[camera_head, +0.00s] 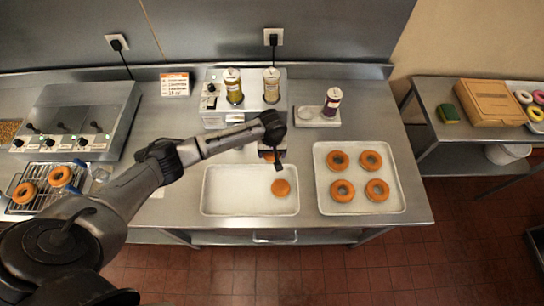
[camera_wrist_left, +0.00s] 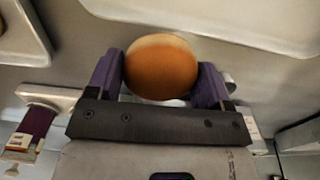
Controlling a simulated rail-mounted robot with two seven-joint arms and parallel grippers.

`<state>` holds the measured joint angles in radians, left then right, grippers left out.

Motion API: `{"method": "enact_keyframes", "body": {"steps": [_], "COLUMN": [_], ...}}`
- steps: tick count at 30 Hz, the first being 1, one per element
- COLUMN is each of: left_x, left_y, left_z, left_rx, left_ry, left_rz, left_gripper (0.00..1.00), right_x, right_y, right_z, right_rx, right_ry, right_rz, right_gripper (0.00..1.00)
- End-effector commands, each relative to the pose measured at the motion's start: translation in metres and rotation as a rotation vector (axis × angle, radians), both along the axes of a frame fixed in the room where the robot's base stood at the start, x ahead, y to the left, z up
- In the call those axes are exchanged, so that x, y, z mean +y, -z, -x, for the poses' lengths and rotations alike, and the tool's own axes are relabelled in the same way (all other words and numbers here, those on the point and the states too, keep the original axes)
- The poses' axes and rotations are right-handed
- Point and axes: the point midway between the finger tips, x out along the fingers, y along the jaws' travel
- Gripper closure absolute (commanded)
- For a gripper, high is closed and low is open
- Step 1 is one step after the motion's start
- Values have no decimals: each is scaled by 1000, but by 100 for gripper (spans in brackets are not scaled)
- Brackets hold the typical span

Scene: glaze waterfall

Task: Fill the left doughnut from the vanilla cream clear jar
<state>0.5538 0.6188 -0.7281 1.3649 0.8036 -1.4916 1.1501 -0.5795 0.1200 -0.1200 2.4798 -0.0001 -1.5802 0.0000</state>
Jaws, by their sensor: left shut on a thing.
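My left gripper (camera_head: 279,172) reaches over the white tray (camera_head: 235,190) in the middle of the bench. It is shut on a round brown doughnut (camera_head: 281,188) with no hole showing. In the left wrist view the doughnut (camera_wrist_left: 160,66) sits between the purple fingers (camera_wrist_left: 160,82), with a paler band along its upper edge. Whether it touches the tray I cannot tell. A jar with pale contents (camera_head: 271,86) and a jar with yellowish contents (camera_head: 233,87) stand on the dispenser at the back; their labels are too small to read. My right gripper is not in view.
A second tray (camera_head: 325,205) at the right holds several ring doughnuts. A purple jar (camera_head: 332,101) stands on a small stand behind it. A wire rack (camera_head: 45,190) with two ring doughnuts is at the left, before a machine (camera_head: 75,115). A cardboard box (camera_head: 490,102) lies on the side table.

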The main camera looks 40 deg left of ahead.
Motion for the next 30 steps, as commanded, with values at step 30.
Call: {"method": "enact_keyframes", "body": {"steps": [30], "left_x": [25], "left_y": [8], "left_z": [-29], "left_rx": [0], "left_ry": [-1], "left_rz": [0], "left_gripper": [50], "right_x": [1], "right_y": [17], "right_z": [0], "right_rx": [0], "right_ry": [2], "right_rz": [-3], "right_gripper": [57]}}
